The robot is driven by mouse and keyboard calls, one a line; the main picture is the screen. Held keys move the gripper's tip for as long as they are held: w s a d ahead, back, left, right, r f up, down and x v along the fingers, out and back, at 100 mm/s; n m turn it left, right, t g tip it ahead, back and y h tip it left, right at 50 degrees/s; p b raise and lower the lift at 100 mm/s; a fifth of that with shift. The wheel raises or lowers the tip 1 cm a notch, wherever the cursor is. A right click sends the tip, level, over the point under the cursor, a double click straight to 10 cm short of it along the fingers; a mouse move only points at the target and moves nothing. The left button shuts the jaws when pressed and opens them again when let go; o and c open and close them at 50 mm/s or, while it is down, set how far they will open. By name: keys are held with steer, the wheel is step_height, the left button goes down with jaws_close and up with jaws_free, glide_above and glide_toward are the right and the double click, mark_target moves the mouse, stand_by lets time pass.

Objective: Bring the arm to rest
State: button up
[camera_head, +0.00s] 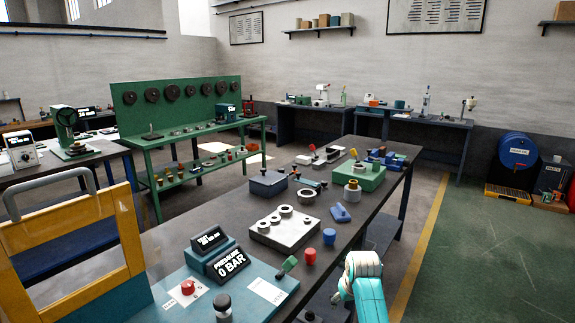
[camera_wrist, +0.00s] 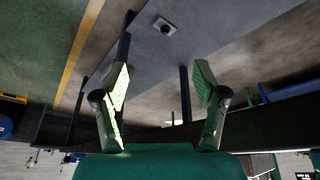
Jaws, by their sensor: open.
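My arm (camera_head: 363,285), white and teal, shows at the lower right in the head view, beside the right edge of the long dark bench. My gripper's fingertips do not show clearly there. In the wrist view my gripper (camera_wrist: 160,82) has its two green-padded fingers wide apart with nothing between them. Past the fingers is a grey surface with a small dark knob-like thing (camera_wrist: 163,26) on it, apart from the fingers.
A yellow frame (camera_head: 70,240) stands at left. The green floor (camera_head: 490,250) at right is clear.

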steer(key=s+f+t, duration=0.2)
steer(key=s+f, duration=1.1)
steer(key=f, duration=0.3)
steer(key=s+f+t, duration=0.2)
steer(key=s, duration=0.7)
steer(key=s+f+t, duration=0.1)
steer(key=s+f, duration=0.2)
steer(key=s, duration=0.7)
steer(key=s+r+m+t, duration=0.1)
steer(key=s+r+t, duration=0.15)
steer(key=s, duration=0.85)
steer(key=s+r+t, duration=0.3)
steer(key=s+r, duration=1.7)
steer(key=r, duration=0.3)
steer(key=shift+s+d, duration=0.3)
steer(key=shift+s, duration=0.05)
